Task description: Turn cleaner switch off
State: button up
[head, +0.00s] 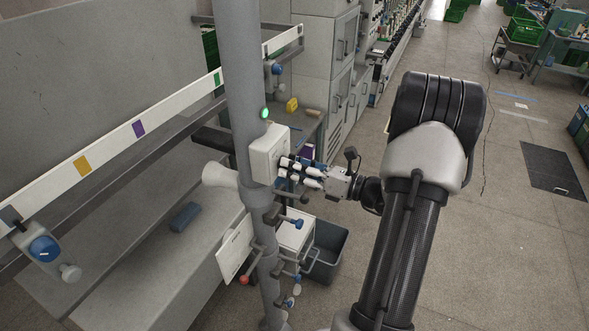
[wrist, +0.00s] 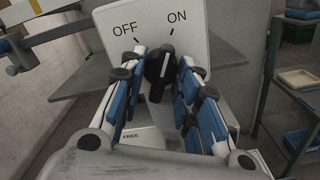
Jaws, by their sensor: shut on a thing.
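The cleaner switch is a white box (head: 263,150) fixed to a grey post, with a lit green lamp above it. In the wrist view its white plate (wrist: 205,25) carries the words OFF on the left and ON on the right. A black knob (wrist: 158,85) sits below the words. The white line on the knob leans up to the right, toward the ON mark. My gripper (wrist: 160,62) has its blue-and-white fingers on either side of the knob and is shut on it. In the head view my gripper (head: 283,171) reaches the box from the right and hides the knob.
The grey post (head: 240,85) stands upright, with a pale funnel (head: 219,175) on its left. Below are a white panel (head: 235,249), several small handles and a dark bin (head: 329,252). The floor at right is open.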

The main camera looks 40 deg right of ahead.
jog(key=n+b, duration=1)
jog(key=b, duration=0.1)
jog(key=shift+d+n, duration=0.15)
jog(key=shift+n, duration=0.25)
jog(key=shift+b, duration=0.45)
jog(key=o, duration=1.1)
jog(key=shift+c, duration=0.2)
jog(key=v, duration=1.2)
